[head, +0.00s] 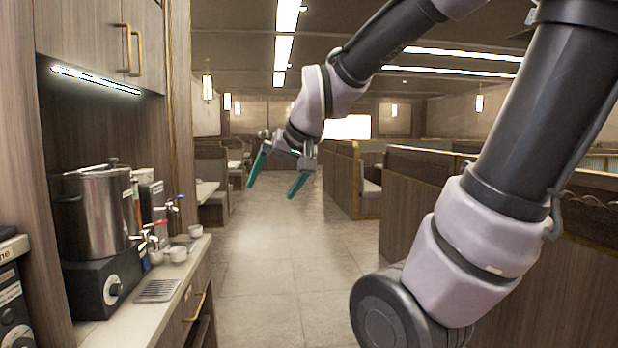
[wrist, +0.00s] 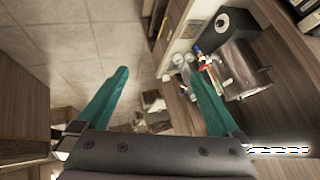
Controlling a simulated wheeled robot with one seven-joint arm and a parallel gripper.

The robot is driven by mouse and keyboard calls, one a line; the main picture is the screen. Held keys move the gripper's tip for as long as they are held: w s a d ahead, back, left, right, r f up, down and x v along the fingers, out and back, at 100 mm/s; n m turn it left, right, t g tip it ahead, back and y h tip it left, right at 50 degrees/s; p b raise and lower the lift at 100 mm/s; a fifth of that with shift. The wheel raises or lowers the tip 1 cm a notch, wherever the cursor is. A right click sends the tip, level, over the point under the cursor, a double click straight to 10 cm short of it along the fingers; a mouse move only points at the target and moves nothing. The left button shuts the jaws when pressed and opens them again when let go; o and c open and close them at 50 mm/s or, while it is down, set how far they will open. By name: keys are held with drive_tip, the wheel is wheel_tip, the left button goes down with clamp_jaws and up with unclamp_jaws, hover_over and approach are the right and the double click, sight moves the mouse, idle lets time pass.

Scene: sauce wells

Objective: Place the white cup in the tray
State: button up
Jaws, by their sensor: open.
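Several small white cups stand on the counter at left in the head view; one white cup (head: 178,253) is at the front edge and another white cup (head: 195,231) is farther back. White cups (wrist: 177,59) also show small in the wrist view. I cannot tell which is the task's cup. A flat slatted metal tray (head: 158,290) lies on the counter, nearer than the cups, with nothing seen on it. My gripper (head: 271,190) is open and empty, with two green fingers pointing down, in the air over the aisle, right of the counter. It also shows in the wrist view (wrist: 157,76).
A large steel urn (head: 95,212) on a black base stands on the counter (head: 115,333) behind the tray, with taps close to the cups. Upper cabinets (head: 90,35) hang above. The tiled aisle (head: 275,275) is clear; booth partitions (head: 425,200) line its right side.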

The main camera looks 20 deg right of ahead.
drive_tip(key=s+d+r+m, duration=0.1)
drive_tip(key=s+d, duration=0.3)
drive_tip(key=s, duration=0.4)
drive_tip(key=shift+d+r+m+g+h, duration=0.3)
drive_tip(key=shift+r+m, duration=0.1)
drive_tip(key=shift+r, duration=0.2)
idle(1.3)
